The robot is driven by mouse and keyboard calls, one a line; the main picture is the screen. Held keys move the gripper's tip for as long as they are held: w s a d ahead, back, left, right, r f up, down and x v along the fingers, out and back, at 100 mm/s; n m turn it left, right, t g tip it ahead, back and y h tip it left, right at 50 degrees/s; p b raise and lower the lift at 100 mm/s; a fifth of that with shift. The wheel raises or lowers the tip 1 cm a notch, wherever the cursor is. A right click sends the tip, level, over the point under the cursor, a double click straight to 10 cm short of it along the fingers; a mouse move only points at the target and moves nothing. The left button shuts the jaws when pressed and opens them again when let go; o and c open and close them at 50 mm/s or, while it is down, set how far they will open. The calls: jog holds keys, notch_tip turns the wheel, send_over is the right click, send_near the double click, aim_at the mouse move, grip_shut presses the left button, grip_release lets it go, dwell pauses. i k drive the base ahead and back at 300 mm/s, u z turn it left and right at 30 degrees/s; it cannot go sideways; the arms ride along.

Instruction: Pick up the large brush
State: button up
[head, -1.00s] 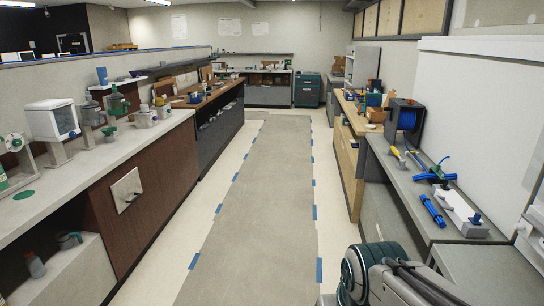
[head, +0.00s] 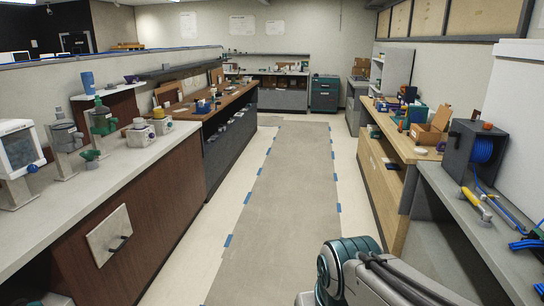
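I cannot make out a large brush for certain in the head view. Small items on the left brown-topped counter (head: 225,101) and on the right wooden counter (head: 400,142) are too small to tell apart. My arm shows at the lower right, reaching in from the bottom edge. My gripper is not in the picture, so its state does not show.
A clear floor aisle (head: 285,180) runs between the counters. At left stand a white-fronted machine (head: 20,150) and green-topped dispenser (head: 101,118). A teal cabinet (head: 324,93) stands far back.

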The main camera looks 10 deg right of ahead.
aim_at(440, 151)
jog(key=z, duration=0.65)
jog(key=i, duration=1.5)
jog(key=z, duration=0.45)
jog(key=i, duration=1.15)
jog(key=u, duration=0.7)
jog(key=i, duration=1.55)
jog(key=z, duration=1)
jog(key=i, duration=0.7)
jog(key=z, duration=0.55)
